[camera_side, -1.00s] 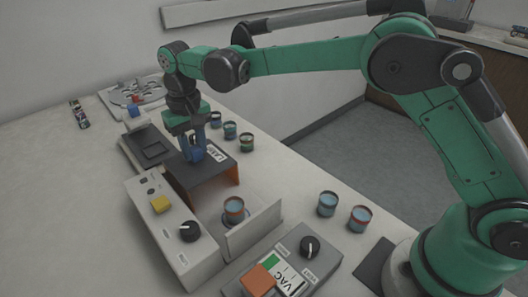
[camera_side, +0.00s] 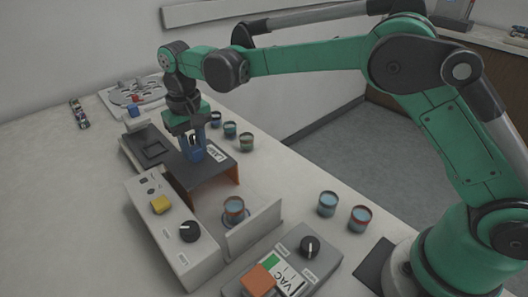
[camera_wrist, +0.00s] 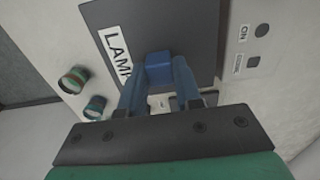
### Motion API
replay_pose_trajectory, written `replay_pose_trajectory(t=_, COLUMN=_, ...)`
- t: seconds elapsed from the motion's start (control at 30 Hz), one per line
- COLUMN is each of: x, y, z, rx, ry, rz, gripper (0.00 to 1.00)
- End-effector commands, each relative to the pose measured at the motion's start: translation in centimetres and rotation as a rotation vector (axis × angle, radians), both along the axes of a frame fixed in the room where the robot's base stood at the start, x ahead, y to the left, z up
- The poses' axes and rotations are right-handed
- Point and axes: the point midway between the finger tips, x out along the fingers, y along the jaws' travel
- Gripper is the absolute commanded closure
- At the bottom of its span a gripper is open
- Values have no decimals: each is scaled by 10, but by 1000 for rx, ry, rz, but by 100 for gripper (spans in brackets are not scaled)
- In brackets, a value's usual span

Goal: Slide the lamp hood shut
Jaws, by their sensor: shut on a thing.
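The lamp hood (camera_side: 190,183) is a dark cover with orange inner sides, set at the far end of the grey lamp unit. In the wrist view the hood (camera_wrist: 195,25) shows its white LAMP label and a blue grip block (camera_wrist: 158,66). My gripper (camera_side: 193,153) is down on top of the hood. In the wrist view its blue fingers (camera_wrist: 160,80) stand on either side of the block, shut on it. A cup (camera_side: 234,206) with blue contents stands uncovered in the open near part of the unit. The finger contact is partly hidden.
The unit's front panel (camera_side: 170,235) has a yellow button and a black knob. An upright pale wall (camera_side: 255,228) stands at its near end. A VAC control box (camera_side: 310,267) is nearer. Several cups stand along the right, including this one (camera_side: 327,203).

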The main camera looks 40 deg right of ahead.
Motion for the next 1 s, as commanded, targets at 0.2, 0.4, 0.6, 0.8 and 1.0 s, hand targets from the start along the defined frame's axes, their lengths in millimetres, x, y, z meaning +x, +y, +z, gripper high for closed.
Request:
replay_pose_trajectory(t=0.2, x=-13, y=0, z=2, rx=-1, ry=0, rz=0, gripper=100)
replay_pose_trajectory(t=0.4, x=-52, y=1, z=2, rx=0, ry=1, rz=2, gripper=100)
replay_pose_trajectory(t=0.6, x=-93, y=1, z=2, rx=1, ry=1, rz=2, gripper=100)
replay_pose_trajectory(t=0.8, x=-113, y=0, z=1, rx=1, ry=0, rz=1, gripper=100)
replay_pose_trajectory(t=1.0, x=-116, y=0, z=1, rx=1, ry=6, rz=1, gripper=100)
